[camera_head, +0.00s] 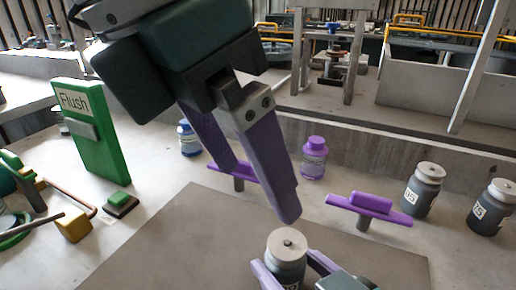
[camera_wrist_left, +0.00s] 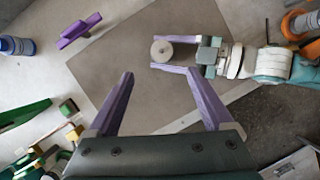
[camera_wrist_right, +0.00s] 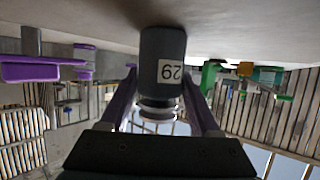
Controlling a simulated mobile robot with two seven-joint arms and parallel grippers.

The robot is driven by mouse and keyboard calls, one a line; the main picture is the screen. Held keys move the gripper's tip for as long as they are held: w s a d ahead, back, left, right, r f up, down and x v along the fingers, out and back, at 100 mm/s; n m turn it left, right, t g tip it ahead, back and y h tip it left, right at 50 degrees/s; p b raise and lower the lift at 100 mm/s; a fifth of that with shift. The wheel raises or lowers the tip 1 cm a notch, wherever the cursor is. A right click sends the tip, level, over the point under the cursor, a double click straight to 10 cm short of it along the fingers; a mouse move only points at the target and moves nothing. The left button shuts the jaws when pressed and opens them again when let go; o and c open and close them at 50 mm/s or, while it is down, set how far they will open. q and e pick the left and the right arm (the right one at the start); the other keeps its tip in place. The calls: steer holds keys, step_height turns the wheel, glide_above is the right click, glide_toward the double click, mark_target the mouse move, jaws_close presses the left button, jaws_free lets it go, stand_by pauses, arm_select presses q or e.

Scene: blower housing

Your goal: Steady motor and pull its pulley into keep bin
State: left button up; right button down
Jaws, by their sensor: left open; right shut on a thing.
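The motor is a dark upright cylinder with a pale round pulley (camera_head: 287,243) on top. My right gripper (camera_wrist_right: 158,85) is shut around the motor body (camera_wrist_right: 162,50), one finger on each side, and a white number label shows between them. The motor stands on the grey mat; its base is hidden in the head view. My left gripper (camera_head: 262,195) is open and empty, pointing down above and behind the pulley. In the left wrist view, its fingers (camera_wrist_left: 160,74) are spread apart and the pulley (camera_wrist_left: 162,50) lies beyond them. I cannot identify the keep bin.
Two similar dark motors (camera_head: 423,190) (camera_head: 491,207) stand at the right. Purple handled pieces (camera_head: 370,207) and a purple-capped bottle (camera_head: 313,158) stand behind the mat. A green "Flush" panel (camera_head: 95,145) is at the left. The mat (camera_head: 170,240) is clear left of the motor.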

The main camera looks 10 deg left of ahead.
mark_target(286, 242)
arm_select(q)
steer(key=shift+m, duration=0.4)
steer(key=x, duration=1.1)
steer(key=shift+d+f, duration=0.25)
steer(key=shift+f, duration=0.05)
jaws_close()
steer(key=shift+r, duration=0.15)
stand_by(0.6)
steer(key=shift+r, duration=1)
